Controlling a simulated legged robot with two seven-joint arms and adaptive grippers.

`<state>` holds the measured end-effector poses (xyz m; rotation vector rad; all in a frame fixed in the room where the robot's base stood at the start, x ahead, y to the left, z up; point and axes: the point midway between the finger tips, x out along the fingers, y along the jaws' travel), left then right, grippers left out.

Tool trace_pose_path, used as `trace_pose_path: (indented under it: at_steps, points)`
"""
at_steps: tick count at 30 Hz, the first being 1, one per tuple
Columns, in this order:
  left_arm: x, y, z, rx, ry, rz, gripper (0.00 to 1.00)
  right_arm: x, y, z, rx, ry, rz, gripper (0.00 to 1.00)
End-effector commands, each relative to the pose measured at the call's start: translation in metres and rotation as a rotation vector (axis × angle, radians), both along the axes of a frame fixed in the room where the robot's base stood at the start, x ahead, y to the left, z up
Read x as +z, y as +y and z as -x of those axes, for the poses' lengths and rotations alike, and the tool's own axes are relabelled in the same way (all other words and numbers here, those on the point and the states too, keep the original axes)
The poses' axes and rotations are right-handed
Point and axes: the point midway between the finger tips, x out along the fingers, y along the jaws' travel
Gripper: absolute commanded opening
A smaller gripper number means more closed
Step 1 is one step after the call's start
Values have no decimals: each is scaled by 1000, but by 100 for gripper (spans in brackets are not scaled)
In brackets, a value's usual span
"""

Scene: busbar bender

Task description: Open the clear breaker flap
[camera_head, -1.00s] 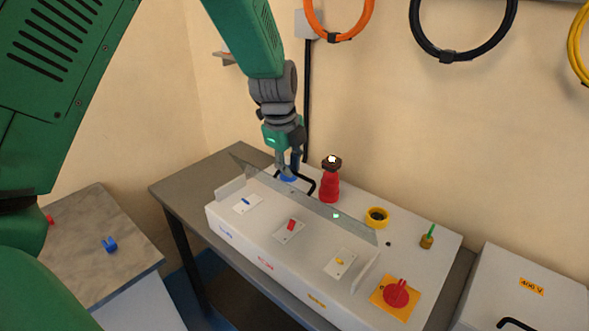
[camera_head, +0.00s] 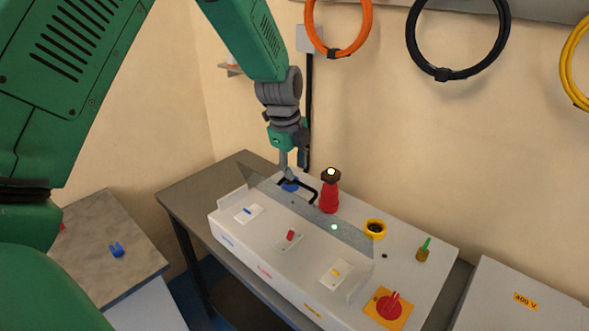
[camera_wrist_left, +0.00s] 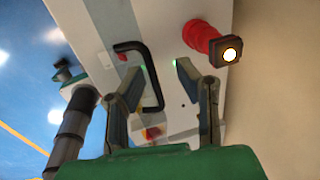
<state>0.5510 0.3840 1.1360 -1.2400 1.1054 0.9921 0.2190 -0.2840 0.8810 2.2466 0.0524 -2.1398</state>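The clear breaker flap (camera_head: 350,238) is a see-through grey strip along the top of the white console (camera_head: 270,262). It is swung back, leaving the blue, red (camera_head: 290,236) and yellow breaker switches in front of it uncovered. A black bar handle (camera_head: 311,191) is at its far-left part; it also shows in the left wrist view (camera_wrist_left: 155,75). My left gripper (camera_head: 289,176) is at this handle. In the left wrist view its fingers (camera_wrist_left: 158,70) are apart, with the handle between them near the left finger. Contact is unclear. My right gripper is out of view.
A red beacon (camera_head: 329,194) stands just right of the handle. A grey side table (camera_head: 85,255) holds a blue clip (camera_head: 117,250).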

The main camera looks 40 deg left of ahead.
Motion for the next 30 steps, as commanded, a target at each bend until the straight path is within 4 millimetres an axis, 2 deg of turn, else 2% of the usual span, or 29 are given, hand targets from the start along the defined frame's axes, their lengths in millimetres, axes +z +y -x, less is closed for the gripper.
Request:
trace_pose_path:
  at_steps: [1,13,30]
  points:
    - [6,1,-1,1,0,1,29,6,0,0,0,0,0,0]
    - [31,-1,-9,-1,1,3,29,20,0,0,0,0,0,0]
    - [67,-2,-21,0,0,4,29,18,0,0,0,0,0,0]
